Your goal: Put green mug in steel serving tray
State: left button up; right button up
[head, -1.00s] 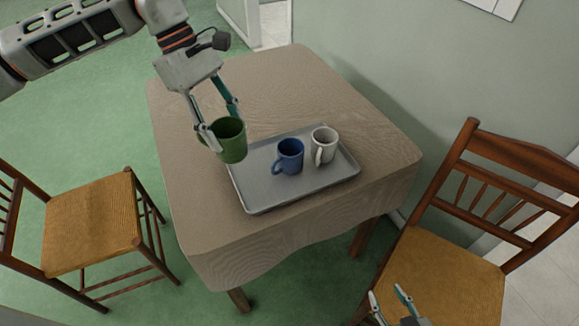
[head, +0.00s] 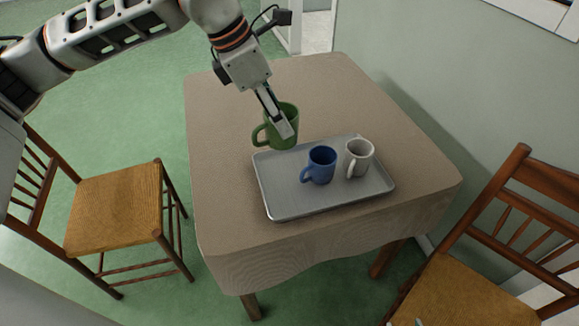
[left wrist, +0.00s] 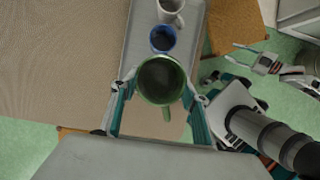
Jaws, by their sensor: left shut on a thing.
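The green mug (head: 271,137) is held upright in my left gripper (head: 283,127), its handle to the left in the head view. The left wrist view shows the mug's open, empty top (left wrist: 160,78) between the two fingers. The mug overlaps the back left edge of the steel serving tray (head: 285,207) in the head view and appears raised above it; the exact gap cannot be told. My right gripper (left wrist: 248,60) is open and empty in the left wrist view, away from the tray. Only a tip shows at the head view's bottom edge.
A blue mug (head: 321,165) and a white mug (head: 359,158) stand in the tray's middle and right. The tray's left part and front strip are bare. The tray lies on a cloth-covered table (head: 225,150). Wooden chairs stand at left (head: 115,208) and right (head: 470,290).

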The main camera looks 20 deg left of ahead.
pick_arm(q)
notch_tip(320, 180, down, 15)
jog(key=shift+r+b, duration=0.15)
jog(key=shift+b, duration=0.9)
jog(key=shift+f, duration=0.2)
jog(key=o, duration=1.2)
jog(key=shift+o, duration=0.2)
jog(key=shift+r, duration=0.3)
jog(key=p+v, duration=0.2)
jog(key=v, duration=0.9)
jog(key=shift+r, duration=0.35)
pick_arm(e)
jog(key=shift+w+d, duration=0.1)
pick_arm(q)
jog(key=shift+a, duration=0.1)
pick_arm(e)
jog(key=shift+f, duration=0.1)
